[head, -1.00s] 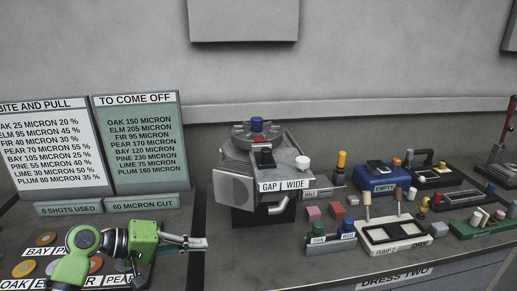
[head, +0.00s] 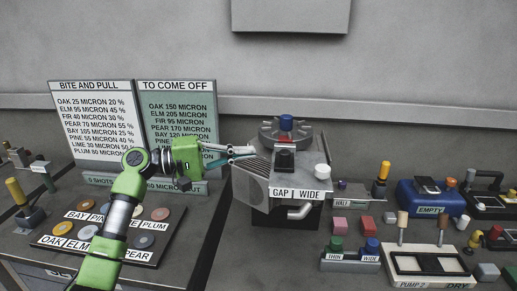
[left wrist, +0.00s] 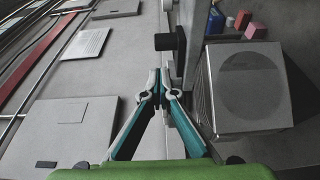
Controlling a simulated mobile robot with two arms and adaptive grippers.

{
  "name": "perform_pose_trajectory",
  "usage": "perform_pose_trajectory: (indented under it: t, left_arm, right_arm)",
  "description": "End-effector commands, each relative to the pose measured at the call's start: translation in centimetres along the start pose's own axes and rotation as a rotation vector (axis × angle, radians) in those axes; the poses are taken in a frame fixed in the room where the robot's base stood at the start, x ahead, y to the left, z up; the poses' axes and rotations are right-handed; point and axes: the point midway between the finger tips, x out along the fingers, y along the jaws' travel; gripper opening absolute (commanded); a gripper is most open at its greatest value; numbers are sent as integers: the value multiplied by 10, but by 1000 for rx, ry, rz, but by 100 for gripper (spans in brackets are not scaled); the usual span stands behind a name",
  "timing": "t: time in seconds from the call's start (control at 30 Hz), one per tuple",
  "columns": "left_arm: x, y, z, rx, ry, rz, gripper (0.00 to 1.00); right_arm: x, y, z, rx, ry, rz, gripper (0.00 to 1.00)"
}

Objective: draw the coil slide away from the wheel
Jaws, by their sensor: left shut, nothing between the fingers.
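The grey machine (head: 262,185) has a round wheel (head: 270,133) on top with a blue knob (head: 286,120). A black block (head: 285,159) with a red part behind it stands at the wheel's near side; it looks like the coil slide's handle. A black block also shows in the left wrist view (left wrist: 166,42), just beyond the fingertips. My left gripper (head: 248,151) is shut and empty, at the upper left edge of the machine, apart from the black block in the head view. It also shows in the left wrist view (left wrist: 163,78). My right gripper is out of view.
A white knob (head: 322,171) sits at the machine's right. The sign GAP WIDE (head: 297,193) is on its front. A THIN/WIDE rack (head: 350,257), a pump tray (head: 430,281) and a blue EMPTY box (head: 430,199) stand to the right. Two text boards (head: 97,120) stand behind my left arm.

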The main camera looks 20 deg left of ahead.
Motion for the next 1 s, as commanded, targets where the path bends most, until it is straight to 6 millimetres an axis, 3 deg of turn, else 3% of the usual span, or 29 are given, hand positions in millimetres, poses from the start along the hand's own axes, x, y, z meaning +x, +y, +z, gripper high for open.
perform_pose_trajectory:
  t: [0.2, 0.4, 0.6, 1.0]
  left_arm:
    - [42, 5, 1, -2, -3, 2, 0]
    - [70, 3, 1, -2, -2, 1, 0]
    - [79, 1, 0, 1, 0, 1, 0]
    - [79, 0, 1, 1, -1, 0, 0]
  right_arm:
    - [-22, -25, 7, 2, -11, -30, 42]
    - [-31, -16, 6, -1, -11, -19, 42]
    - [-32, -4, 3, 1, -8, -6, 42]
    - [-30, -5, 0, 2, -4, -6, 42]
